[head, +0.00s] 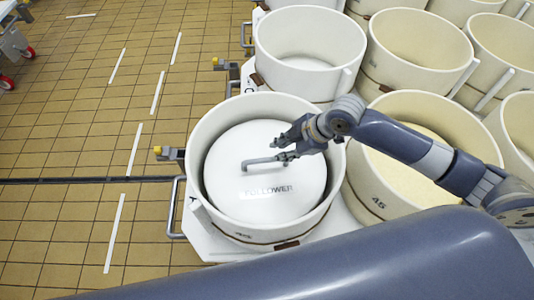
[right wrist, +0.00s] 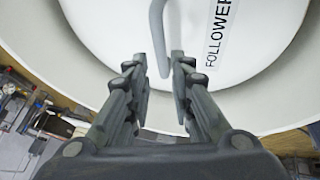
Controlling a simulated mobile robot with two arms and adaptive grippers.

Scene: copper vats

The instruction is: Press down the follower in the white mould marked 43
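The white follower (head: 240,190), a round lid marked FOLLOWER with a grey bar handle (head: 258,161), lies inside a round white mould (head: 198,135). The mould's number, low on its front wall, is too small to read surely. My right gripper (head: 279,150) is over the follower at the right end of the handle. In the right wrist view the gripper (right wrist: 160,65) has its fingers apart, with the handle (right wrist: 157,35) showing between the tips; contact cannot be told. The follower (right wrist: 195,25) fills the background there. My left gripper is not in view.
A mould marked 45 (head: 372,190) stands close on the right, and an empty white mould (head: 308,75) stands behind. Several more moulds fill the right back. Tiled floor (head: 70,130) with white strips is open on the left.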

